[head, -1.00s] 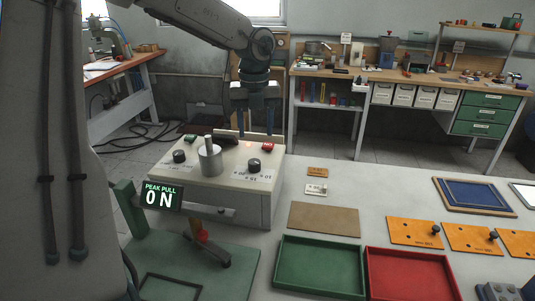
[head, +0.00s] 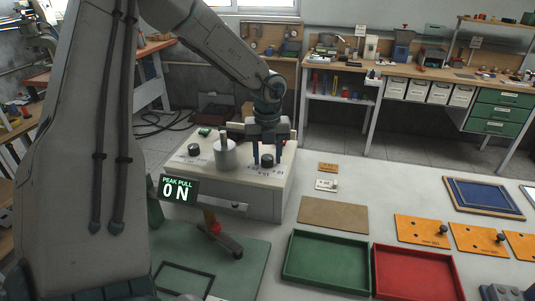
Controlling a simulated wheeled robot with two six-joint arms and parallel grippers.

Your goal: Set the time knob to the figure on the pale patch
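A cream control box (head: 225,180) stands on the table, with a pale metal cylinder (head: 225,157) on top. A dark knob (head: 194,150) sits left of the cylinder. A second dark knob (head: 267,160) sits to its right, with printed figures around it too small to read. My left gripper (head: 267,164) points down over the right knob; its two blue fingers are apart, one on each side of the knob. I cannot tell whether they touch it. I cannot make out which mark is the pale patch. My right gripper is not in view.
A green stand with a "PEAK PULL 0 N" display (head: 179,189) is in front of the box. A green tray (head: 325,263), a red tray (head: 415,272), a brown board (head: 333,214) and orange plates (head: 421,230) lie to the right.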

